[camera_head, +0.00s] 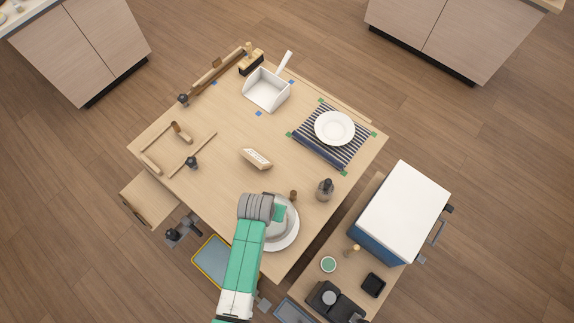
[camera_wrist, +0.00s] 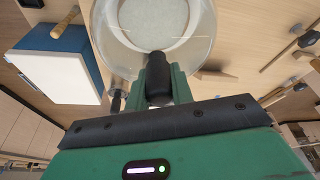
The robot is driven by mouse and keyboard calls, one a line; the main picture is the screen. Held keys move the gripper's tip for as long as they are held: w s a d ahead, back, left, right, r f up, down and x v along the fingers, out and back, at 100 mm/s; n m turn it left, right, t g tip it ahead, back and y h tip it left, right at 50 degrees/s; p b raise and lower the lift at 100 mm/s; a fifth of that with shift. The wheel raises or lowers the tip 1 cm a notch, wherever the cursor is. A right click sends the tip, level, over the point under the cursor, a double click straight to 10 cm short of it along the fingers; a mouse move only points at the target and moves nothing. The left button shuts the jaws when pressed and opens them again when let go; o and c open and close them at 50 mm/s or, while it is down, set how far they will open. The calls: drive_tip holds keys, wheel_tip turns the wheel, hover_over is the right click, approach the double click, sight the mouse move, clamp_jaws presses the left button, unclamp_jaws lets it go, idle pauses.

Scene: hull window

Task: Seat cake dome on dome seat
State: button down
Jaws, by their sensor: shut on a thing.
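The cake dome (camera_wrist: 203,30) is a clear, pale round cover at the top of the wrist view, cut off by the frame edge. My gripper (camera_wrist: 158,78) is shut on its dark knob, between the green fingers. In the head view my gripper (camera_head: 279,213) is over a round white plate-like piece (camera_head: 291,234) near the table's front corner. That piece appears to be the dome seat. My arm and gripper hide much of the dome and plate there. I cannot tell whether the dome's rim touches the seat or hangs above it.
A dark bottle (camera_head: 325,189) and a small brown piece (camera_head: 293,195) stand close to the plate. A striped mat (camera_head: 312,149) with a white plate (camera_head: 334,128) and a dustpan (camera_head: 266,90) lie farther back. A white-topped cooler (camera_head: 403,208) is right.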

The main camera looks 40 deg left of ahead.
drive_tip(key=shift+f+b, duration=0.8)
drive_tip(key=shift+f, duration=0.7)
idle(1.7)
drive_tip(key=shift+r, duration=0.1)
idle(0.6)
drive_tip(key=c, duration=1.4)
unclamp_jaws()
drive_tip(key=shift+r+p, duration=0.15)
drive_tip(key=shift+p, duration=0.3)
drive_tip(key=shift+s+d+r+p, duration=0.1)
drive_tip(key=shift+r+p, duration=0.25)
drive_tip(key=shift+p, duration=0.05)
drive_tip(key=shift+p+v, duration=1.2)
drive_tip(key=shift+p, duration=0.2)
